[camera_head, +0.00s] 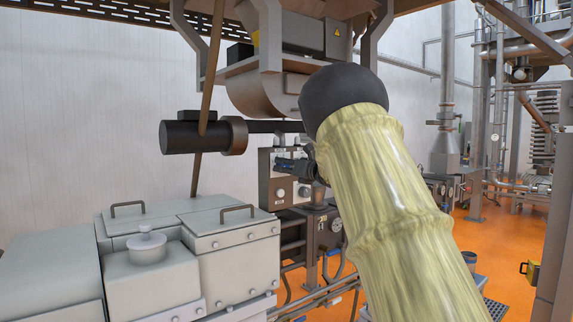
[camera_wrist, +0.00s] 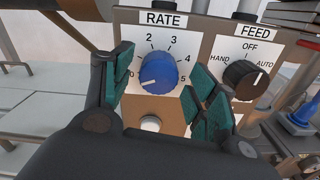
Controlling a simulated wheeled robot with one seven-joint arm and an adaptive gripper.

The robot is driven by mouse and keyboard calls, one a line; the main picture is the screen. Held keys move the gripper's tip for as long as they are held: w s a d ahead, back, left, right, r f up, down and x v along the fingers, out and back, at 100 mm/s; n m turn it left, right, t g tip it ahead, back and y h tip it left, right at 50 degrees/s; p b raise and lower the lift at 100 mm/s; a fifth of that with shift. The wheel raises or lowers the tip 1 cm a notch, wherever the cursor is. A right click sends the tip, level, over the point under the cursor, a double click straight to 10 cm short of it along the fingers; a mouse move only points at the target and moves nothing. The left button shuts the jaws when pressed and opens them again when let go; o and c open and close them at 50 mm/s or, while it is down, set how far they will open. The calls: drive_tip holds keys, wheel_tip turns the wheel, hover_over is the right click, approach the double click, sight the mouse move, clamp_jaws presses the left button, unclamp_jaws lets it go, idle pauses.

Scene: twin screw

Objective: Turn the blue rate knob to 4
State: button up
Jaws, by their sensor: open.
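The blue rate knob (camera_wrist: 159,72) is on a light panel under the word RATE in the wrist view, with a printed scale from 0 to 5 around it. Its white pointer line points to the lower left, near 0. My gripper (camera_wrist: 161,78) is open, with one green-padded finger left of the knob and the other to its right. The pads appear apart from the knob; depth is hard to judge. In the head view my gripper (camera_head: 292,166) is small and dark in front of the control panel (camera_head: 282,200), and the blue knob cannot be made out there.
A black FEED knob (camera_wrist: 243,79) stands close right of my right finger, its pointer towards AUTO. A pale round button (camera_wrist: 150,123) is below the rate knob. A grey lidded machine (camera_head: 235,245) stands left of the panel in the head view.

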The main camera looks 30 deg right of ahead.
drive_tip(key=shift+w, duration=0.4)
drive_tip(key=shift+a, duration=0.1)
drive_tip(key=c, duration=1)
drive_tip(key=shift+c, duration=0.2)
